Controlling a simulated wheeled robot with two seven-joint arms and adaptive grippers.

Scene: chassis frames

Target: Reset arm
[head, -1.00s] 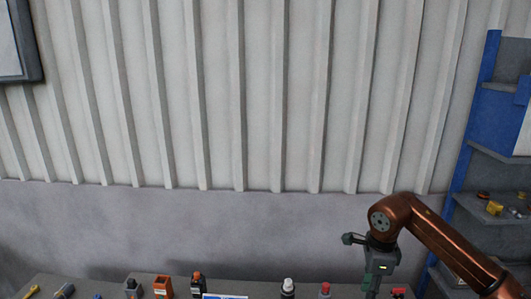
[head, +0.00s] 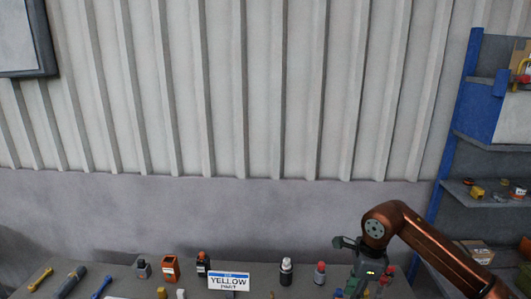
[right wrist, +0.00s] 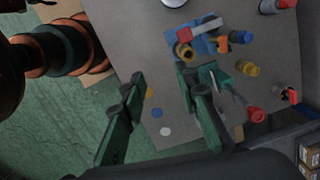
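My right arm (head: 440,250) is copper-coloured and comes in from the lower right in the head view. Its dark green right gripper (head: 368,284) hangs over the right part of the table. In the right wrist view the two fingers of the right gripper (right wrist: 160,76) are spread wide, with nothing between them but table surface and its edge. My left arm and gripper are not in the head view.
The grey table (head: 120,275) holds tools, bottles and a sign reading YELLOW (head: 229,281). A blue tray (right wrist: 190,42) with parts lies near the gripper. A blue-framed shelf (head: 462,130) stands at right. The corrugated wall (head: 250,90) is behind.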

